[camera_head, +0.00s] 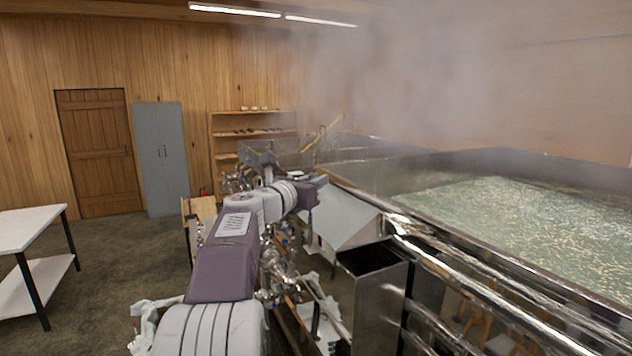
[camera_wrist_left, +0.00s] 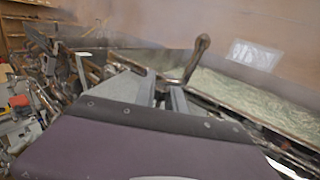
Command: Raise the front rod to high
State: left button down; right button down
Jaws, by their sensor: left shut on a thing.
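My left arm reaches forward from the bottom of the head view, with the left gripper (camera_head: 318,180) beside the near edge of the evaporator (camera_head: 455,240). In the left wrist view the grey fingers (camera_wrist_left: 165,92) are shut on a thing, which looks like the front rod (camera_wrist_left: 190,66). This thin rod slants up to the right and ends in a brown knob-like tip. The exact contact is hidden by the gripper body and blurred. My right gripper is in neither view.
The evaporator's wide pan holds pale bubbling liquid (camera_head: 520,215), with steam above. Metal rails (camera_head: 480,285) and an open steel box (camera_head: 372,262) lie right of my arm. A white table (camera_head: 30,226) stands left, with open floor (camera_head: 110,280) between.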

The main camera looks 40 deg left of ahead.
pick_arm(q)
notch_tip(320, 180, up, 3)
jog(key=p, duration=0.2)
jog(key=shift+p, duration=0.3)
jog(key=c, duration=1.6)
grip_release()
jog(key=shift+w, duration=0.15)
jog(key=s+d+b, duration=0.1)
jog(key=s+b, duration=0.2)
jog(key=s, duration=0.6)
